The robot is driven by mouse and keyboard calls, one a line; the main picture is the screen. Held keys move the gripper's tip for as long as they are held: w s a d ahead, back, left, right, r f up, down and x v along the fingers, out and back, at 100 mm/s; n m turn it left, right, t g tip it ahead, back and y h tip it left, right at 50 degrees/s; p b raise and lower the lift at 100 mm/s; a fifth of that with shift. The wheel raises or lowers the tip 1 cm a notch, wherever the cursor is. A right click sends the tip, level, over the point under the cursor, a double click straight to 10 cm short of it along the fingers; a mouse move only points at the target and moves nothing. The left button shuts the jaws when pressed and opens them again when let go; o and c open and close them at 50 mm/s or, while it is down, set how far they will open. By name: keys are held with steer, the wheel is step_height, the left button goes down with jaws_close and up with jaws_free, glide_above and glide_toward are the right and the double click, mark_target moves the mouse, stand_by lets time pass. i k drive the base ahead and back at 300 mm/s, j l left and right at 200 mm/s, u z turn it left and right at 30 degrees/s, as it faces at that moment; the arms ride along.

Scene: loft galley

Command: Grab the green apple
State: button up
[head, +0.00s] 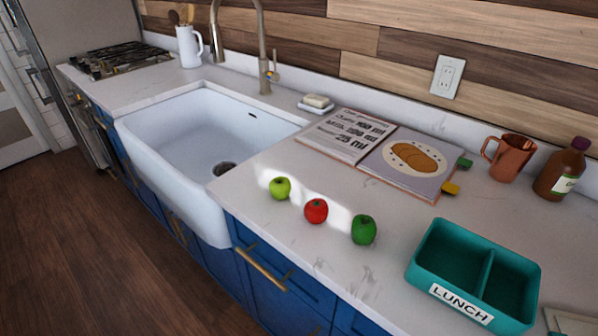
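A small light-green apple (280,188) with a short stem sits on the white countertop, just right of the sink. A red apple (316,210) sits to its right and a little nearer, apart from it. A dark green thing (364,230), which looks like a bell pepper, stands further right, also apart. The three form a slanting row near the counter's front edge. My gripper is not in view.
The white sink (150,140) opens left of the apple, with a tall faucet (262,60) behind. An open cookbook (400,165) lies behind the row. A teal lunch box (425,255), copper mug (510,157) and brown bottle (562,172) stand right.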

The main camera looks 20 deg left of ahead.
mark_target(279, 188)
steer(key=u, duration=1.4)
steer(key=i+l+u, duration=0.15)
steer(key=l, duration=0.2)
steer(key=l+u, duration=0.1)
steer(key=l, duration=0.25)
steer(key=i+l+u, duration=0.15)
steer(key=l, duration=0.2)
